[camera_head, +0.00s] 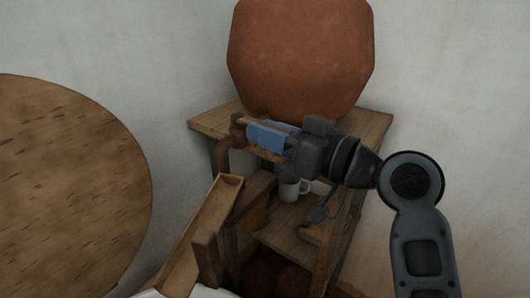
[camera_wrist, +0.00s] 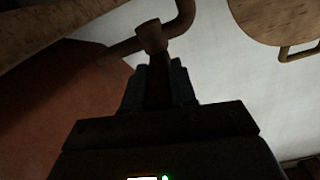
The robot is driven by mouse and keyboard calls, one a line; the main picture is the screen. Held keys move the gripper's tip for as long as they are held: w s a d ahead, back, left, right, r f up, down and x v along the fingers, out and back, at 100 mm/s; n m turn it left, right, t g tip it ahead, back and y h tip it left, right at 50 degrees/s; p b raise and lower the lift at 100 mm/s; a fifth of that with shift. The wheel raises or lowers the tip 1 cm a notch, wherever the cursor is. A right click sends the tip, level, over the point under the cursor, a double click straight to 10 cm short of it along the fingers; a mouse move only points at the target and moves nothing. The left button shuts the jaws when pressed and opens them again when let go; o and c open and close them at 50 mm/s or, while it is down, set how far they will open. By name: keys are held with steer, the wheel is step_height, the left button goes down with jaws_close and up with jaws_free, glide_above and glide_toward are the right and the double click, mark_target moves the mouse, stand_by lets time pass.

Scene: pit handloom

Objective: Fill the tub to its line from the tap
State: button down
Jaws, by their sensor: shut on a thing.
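A brown tap (camera_head: 223,157) with a curved spout stands out at the left of a wooden stand, below a big terracotta pot (camera_head: 300,55). My gripper (camera_head: 258,135) is beside the tap, with its blue-sided fingers closed around a thin brown bar that runs to the top of the tap and looks like its handle. In the wrist view, the bar lies between the fingers and meets the tap (camera_wrist: 184,22) just beyond their tips. I cannot make out a tub, a fill line or any running water.
A large round wooden disc (camera_head: 70,185) fills the left side. White walls close off the back.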

steer(key=shift+w+d+g, duration=0.1)
steer(key=shift+w+g, duration=0.05)
steer(key=shift+g, duration=0.15)
steer(key=c, duration=0.9)
jaws_free()
steer(key=v, duration=0.7)
steer(key=shift+s+d, duration=0.2)
steer(key=shift+d, duration=0.1)
steer(key=shift+d+f, duration=0.1)
steer(key=shift+f, duration=0.05)
